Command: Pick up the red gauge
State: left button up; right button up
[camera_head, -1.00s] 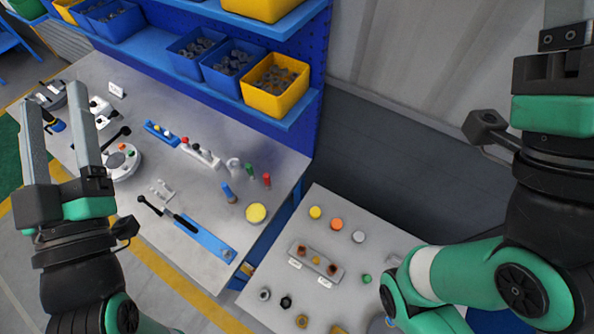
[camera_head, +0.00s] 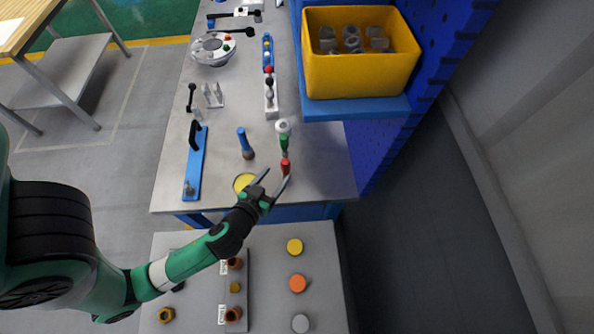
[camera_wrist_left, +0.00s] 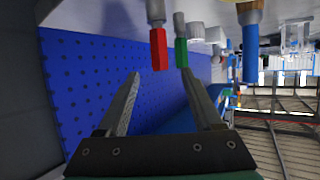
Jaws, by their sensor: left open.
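The red gauge (camera_head: 285,166) stands upright near the front right corner of the grey workbench (camera_head: 320,180) in the head view. My left gripper (camera_head: 276,178) is open and empty, with its fingertips just in front of the gauge. In the left wrist view, the red gauge (camera_wrist_left: 158,48) appears upside down, beyond the fingertips and between their lines. The left gripper's open fingers (camera_wrist_left: 163,77) do not visibly touch it. A green gauge (camera_head: 284,144) stands right behind the red one. A blue-handled gauge (camera_head: 244,141) stands to the left. My right gripper is out of view.
A yellow disc (camera_head: 244,183) lies left of my fingers, partly hidden by them. A blue shelf edge (camera_head: 360,108) with a yellow bin (camera_head: 360,65) overhangs behind right. A lower table (camera_head: 320,260) with coloured discs lies in front. A blue pegboard (camera_wrist_left: 90,85) fills the wrist view's left.

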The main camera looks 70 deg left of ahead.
aim_at(283, 166)
pick_arm(q)
jog(key=x, duration=0.5)
jog(key=shift+w+a+r, duration=0.1)
jog(key=shift+w, duration=0.1)
jog(key=x, duration=0.5)
jog(key=shift+w+a+r, duration=0.1)
jog(key=shift+a, duration=0.1)
grip_shut()
